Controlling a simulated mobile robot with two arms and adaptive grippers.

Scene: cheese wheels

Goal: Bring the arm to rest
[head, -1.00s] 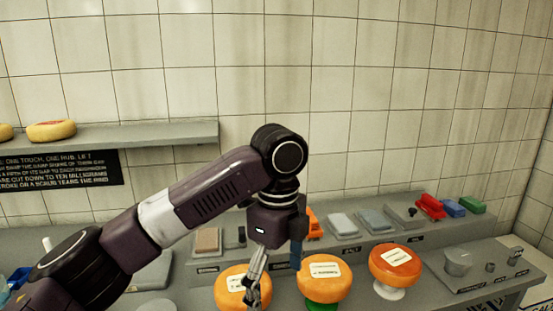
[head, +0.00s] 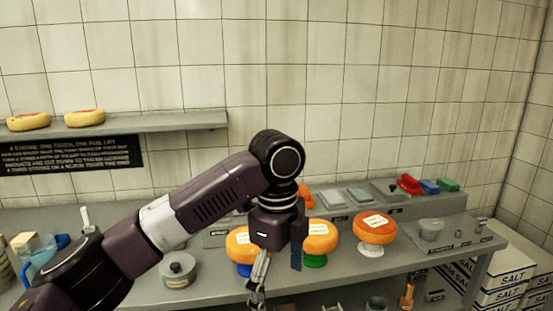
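My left arm comes in from the lower left, and its gripper (head: 258,285) hangs down over the front of the bench. Its fingers are seen edge-on, so whether they are open or shut is unclear; no held object can be made out. Three orange cheese wheels with white labels stand behind and to the right of it: one on a blue stand (head: 236,250), partly hidden by my wrist, one on a green stand (head: 319,240), and one on a white stand (head: 374,231). My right gripper is not in view.
The grey bench (head: 215,290) carries a lidded pot (head: 178,268) and a blue jug (head: 40,262) at left. A raised ledge behind holds grey slabs and red, blue and green blocks (head: 429,187). A wall shelf (head: 175,121) holds two cheeses. Salt boxes (head: 505,278) stand at right.

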